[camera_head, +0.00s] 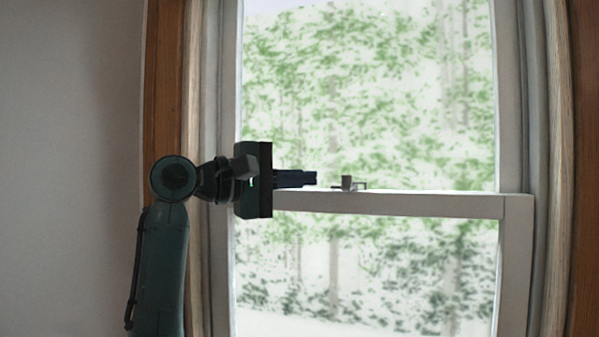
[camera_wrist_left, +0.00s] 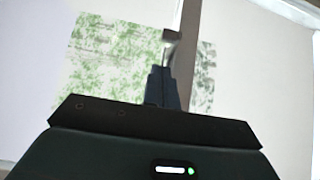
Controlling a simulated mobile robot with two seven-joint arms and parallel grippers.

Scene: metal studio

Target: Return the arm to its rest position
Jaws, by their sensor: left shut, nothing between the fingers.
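My left arm comes up from the lower left in the head view, in front of the window's left side. My left gripper (camera_head: 312,179) points right, with its fingers shut and nothing between them. Its fingertips are just left of the small window latch (camera_head: 348,183) on top of the meeting rail (camera_head: 400,203). A small gap shows between them in the picture; depth is hard to tell. In the left wrist view the shut fingers (camera_wrist_left: 162,72) point up the picture toward the latch (camera_wrist_left: 172,36). My right gripper is not in view.
The sash window (camera_head: 370,95) fills the middle, with green foliage behind the glass. Wooden trim (camera_head: 165,75) runs up its left side and more trim (camera_head: 585,150) up its right. A plain grey wall (camera_head: 70,170) is at the left. The space right of the latch is free.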

